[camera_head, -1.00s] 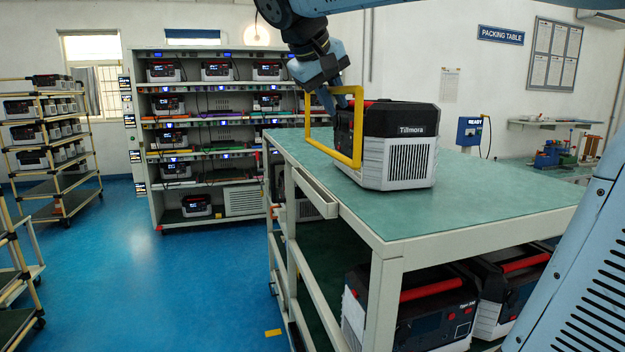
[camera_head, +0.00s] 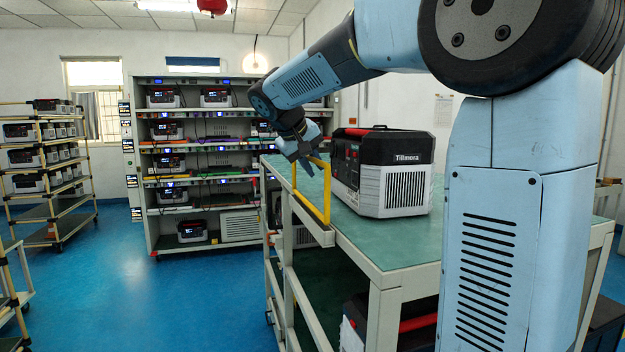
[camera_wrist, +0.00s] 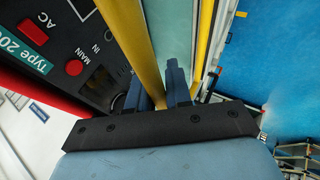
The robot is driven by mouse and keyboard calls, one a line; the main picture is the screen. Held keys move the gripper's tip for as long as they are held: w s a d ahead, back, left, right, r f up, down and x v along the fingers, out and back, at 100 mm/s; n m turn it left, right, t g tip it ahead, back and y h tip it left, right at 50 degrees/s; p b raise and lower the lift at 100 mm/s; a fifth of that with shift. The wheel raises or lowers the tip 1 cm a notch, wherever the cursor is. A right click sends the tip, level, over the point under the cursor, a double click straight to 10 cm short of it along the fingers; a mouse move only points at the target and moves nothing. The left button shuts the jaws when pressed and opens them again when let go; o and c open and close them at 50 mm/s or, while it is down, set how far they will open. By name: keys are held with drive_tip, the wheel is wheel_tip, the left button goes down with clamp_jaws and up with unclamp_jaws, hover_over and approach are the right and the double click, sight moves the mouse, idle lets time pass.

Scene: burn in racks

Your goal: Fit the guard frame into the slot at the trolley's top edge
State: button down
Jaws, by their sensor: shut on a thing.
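The yellow guard frame (camera_head: 327,196) stands upright at the left top edge of the trolley (camera_head: 385,245). Its lower end is at the pale slot channel (camera_head: 316,231) along that edge; I cannot tell whether it sits inside the slot or just above it. My gripper (camera_head: 305,168) is shut on the frame's upper bar. In the wrist view, the dark fingers (camera_wrist: 156,88) close around a yellow bar of the guard frame (camera_wrist: 143,45), and another yellow bar runs to the right of them. The fingers hide part of the bar.
A Tillmora power unit (camera_head: 383,172) stands on the trolley top close to the right of the frame. More units sit on the lower shelf. A loaded rack (camera_head: 205,150) stands behind, and a shelf trolley (camera_head: 50,170) at far left.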

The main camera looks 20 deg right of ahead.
drive_tip(key=shift+w+f, duration=0.15)
drive_tip(key=shift+f, duration=0.75)
drive_tip(key=shift+w+f, duration=0.1)
drive_tip(key=shift+f, duration=0.8)
drive_tip(key=c, duration=1)
unclamp_jaws()
drive_tip(key=shift+f, duration=0.1)
drive_tip(key=shift+c, duration=0.2)
drive_tip(key=v, duration=1.2)
drive_tip(key=shift+s, duration=0.1)
